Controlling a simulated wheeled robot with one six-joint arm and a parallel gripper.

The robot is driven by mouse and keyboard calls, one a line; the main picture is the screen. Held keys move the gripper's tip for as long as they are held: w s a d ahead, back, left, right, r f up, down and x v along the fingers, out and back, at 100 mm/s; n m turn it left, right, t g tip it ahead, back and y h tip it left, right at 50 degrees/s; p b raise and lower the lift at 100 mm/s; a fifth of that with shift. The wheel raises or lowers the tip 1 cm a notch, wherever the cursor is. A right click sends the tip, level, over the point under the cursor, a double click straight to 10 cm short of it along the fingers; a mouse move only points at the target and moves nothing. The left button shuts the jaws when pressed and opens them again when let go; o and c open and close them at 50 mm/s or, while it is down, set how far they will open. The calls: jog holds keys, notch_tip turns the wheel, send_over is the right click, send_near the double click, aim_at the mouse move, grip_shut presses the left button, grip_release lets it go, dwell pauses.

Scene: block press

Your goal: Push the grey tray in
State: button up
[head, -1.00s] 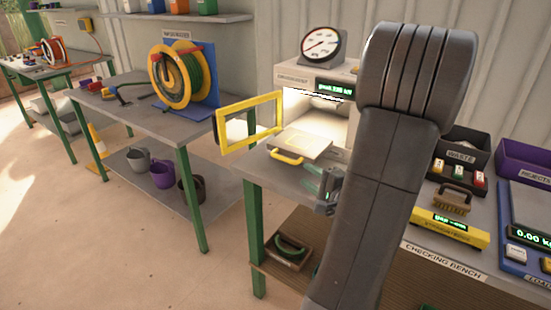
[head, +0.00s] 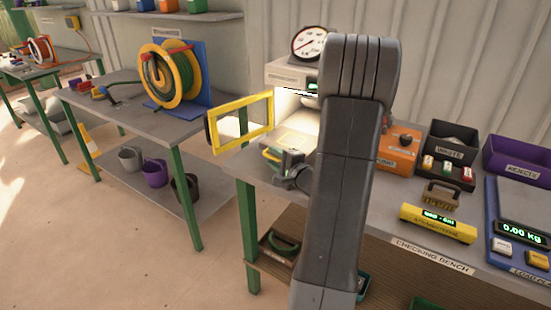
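The tray (head: 297,141) sticks out of the lit opening of the press (head: 287,73), pale under the lamp. Its yellow handle (head: 269,154) faces the bench's front left edge and is partly hidden by my gripper. The press's yellow-framed door (head: 242,123) stands swung open to the left. My gripper (head: 280,158) is at the tray's front, over or against the handle; I cannot tell whether they touch. Its fingers are too small and overlapped to show whether they are open or shut. My arm hides the right part of the press and tray.
A dial gauge (head: 309,43) sits on top of the press. To the right are an orange box (head: 397,150), a black waste bin (head: 452,142), a yellow display unit (head: 438,223) and a blue scale (head: 520,220). A hose reel (head: 166,75) stands on the left bench.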

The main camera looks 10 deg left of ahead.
aim_at(295, 141)
grip_shut()
jog(key=w+d+b, duration=0.1)
jog(key=w, duration=0.2)
jog(key=w+d+b, duration=0.1)
jog(key=w+b, duration=0.1)
jog(key=w, duration=0.2)
jog(key=w+d+b, duration=0.1)
jog(key=w+d, duration=0.1)
jog(key=w, duration=0.1)
jog(key=shift+w+f, duration=0.1)
jog(key=shift+w, duration=0.1)
jog(key=shift+w+d, duration=0.15)
jog(key=shift+w, duration=0.4)
grip_release()
